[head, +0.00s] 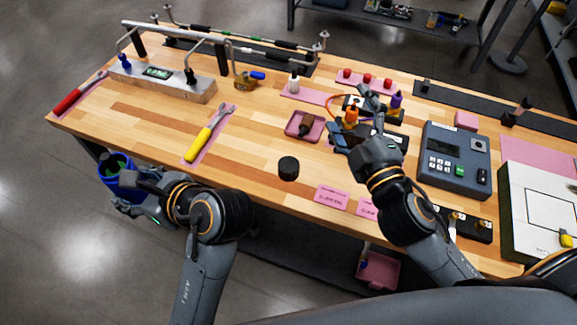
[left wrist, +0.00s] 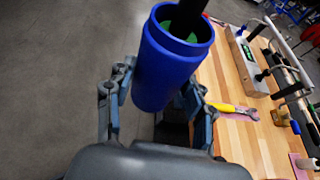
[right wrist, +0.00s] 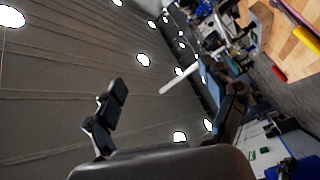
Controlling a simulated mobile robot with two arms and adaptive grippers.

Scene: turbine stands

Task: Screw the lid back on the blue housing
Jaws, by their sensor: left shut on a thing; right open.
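The blue housing (head: 113,180) is an open-topped cylinder at the left, off the table's front edge. My left gripper (head: 135,190) is shut on its side. In the left wrist view the housing (left wrist: 167,70) is tilted, with its mouth up, green inside and a dark part in the mouth. A short black round piece (head: 288,168), which looks like the lid, lies on the table near the front edge. My right gripper (head: 350,122) is open above the table, right of the black piece.
A yellow-handled wrench (head: 205,138) and a red-handled tool (head: 75,97) lie to the left. A pink tray (head: 290,133), a grey meter box (head: 452,160) and pink labels (head: 332,197) are nearby. Bare wood surrounds the black piece.

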